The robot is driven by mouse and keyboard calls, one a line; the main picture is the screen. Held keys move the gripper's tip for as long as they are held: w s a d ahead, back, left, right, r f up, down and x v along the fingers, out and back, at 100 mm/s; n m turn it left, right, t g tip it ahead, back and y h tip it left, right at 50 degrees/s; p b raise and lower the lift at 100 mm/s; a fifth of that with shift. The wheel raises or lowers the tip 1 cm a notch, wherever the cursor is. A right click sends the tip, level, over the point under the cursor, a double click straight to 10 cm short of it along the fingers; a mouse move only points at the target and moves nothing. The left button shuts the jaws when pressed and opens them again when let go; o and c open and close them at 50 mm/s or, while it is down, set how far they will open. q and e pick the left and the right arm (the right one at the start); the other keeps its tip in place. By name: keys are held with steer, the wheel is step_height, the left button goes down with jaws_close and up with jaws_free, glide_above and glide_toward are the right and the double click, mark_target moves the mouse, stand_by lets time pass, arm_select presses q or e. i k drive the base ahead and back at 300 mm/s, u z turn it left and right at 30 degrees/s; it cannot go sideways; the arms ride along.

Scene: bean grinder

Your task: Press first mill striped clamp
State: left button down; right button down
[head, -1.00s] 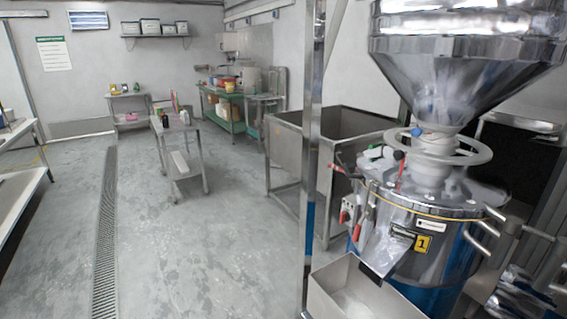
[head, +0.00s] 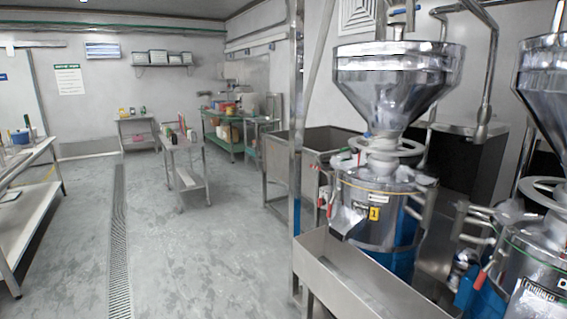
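The first mill (head: 378,215) stands at the right of the middle in the head view. It is a steel and blue drum with a yellow "1" label (head: 374,213) and a large steel hopper (head: 395,90) on top. Small red and white fittings (head: 326,198) show on its left side. They are too small to tell which is the striped clamp or how it is set. Neither of my grippers shows in this view.
A second mill (head: 535,265) stands at the right edge, partly cut off. A long steel trough (head: 345,275) runs in front of the first mill. A steel post (head: 296,130) rises to its left. Grey floor (head: 200,255) is clear on the left, with a drain grate (head: 119,240).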

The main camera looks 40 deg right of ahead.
mark_target(317, 168)
steer(key=z, duration=0.25)
steer(key=i, duration=2.3)
steer(key=z, duration=1.4)
steer(key=i, duration=0.9)
steer(key=z, duration=1.4)
steer(key=i, duration=0.3)
steer(key=z, duration=0.25)
